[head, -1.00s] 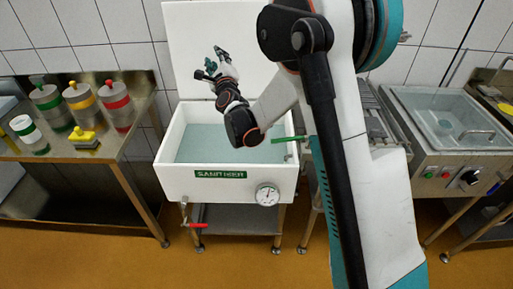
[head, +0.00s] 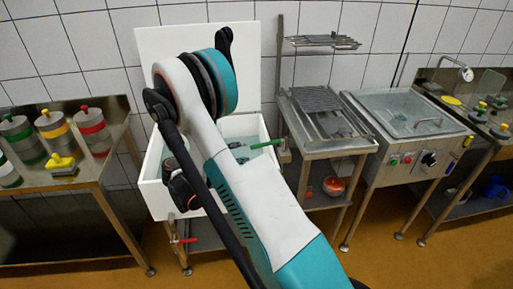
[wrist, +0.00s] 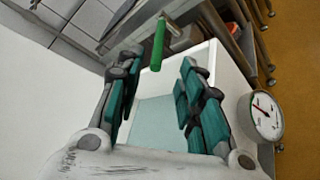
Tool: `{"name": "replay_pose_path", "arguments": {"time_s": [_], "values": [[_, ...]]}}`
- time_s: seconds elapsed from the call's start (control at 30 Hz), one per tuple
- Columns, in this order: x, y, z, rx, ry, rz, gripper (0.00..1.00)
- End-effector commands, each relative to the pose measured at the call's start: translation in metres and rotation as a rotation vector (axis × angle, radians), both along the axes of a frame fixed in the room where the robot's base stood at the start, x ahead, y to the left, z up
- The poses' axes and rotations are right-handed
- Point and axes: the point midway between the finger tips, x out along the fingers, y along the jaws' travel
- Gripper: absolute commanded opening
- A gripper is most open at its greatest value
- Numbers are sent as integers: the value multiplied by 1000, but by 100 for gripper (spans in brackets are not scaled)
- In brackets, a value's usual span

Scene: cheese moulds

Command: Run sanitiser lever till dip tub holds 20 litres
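The dip tub (head: 152,196) is a white box with its lid raised behind it and pale blue-green liquid inside. A green lever (head: 264,144) sticks inward from its right rim; it also shows in the wrist view (wrist: 158,42). My gripper (head: 239,151) is low over the tub, just left of the lever. In the wrist view, my gripper (wrist: 159,60) is open, with the lever in the gap near its fingertips and nothing clearly held. A round dial (wrist: 266,115) is on the tub's front; its numbers are unreadable. My arm hides the dial in the head view.
A red-handled valve (head: 183,240) is below the tub front. On the left, a steel table (head: 85,178) holds several capped containers and a yellow block. On the right stand a rack table (head: 335,143) and a basin unit (head: 405,112) with buttons and a knob.

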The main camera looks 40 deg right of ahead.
Motion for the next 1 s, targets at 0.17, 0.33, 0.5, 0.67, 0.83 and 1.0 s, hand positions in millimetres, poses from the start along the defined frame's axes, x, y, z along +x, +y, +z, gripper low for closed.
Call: {"name": "replay_pose_path", "arguments": {"time_s": [0.17, 0.33, 0.5, 0.67, 0.83, 1.0], "values": [[-1, -27, -7, -2, 0, -1, 35], [-1, -61, -14, -2, 2, -1, 35], [-1, -92, -21, -2, 2, 1, 35], [-1, -114, -25, -3, 2, 2, 35], [-1, -126, -27, -3, 2, 4, 35], [-1, -128, -27, -2, 3, 5, 35]]}}
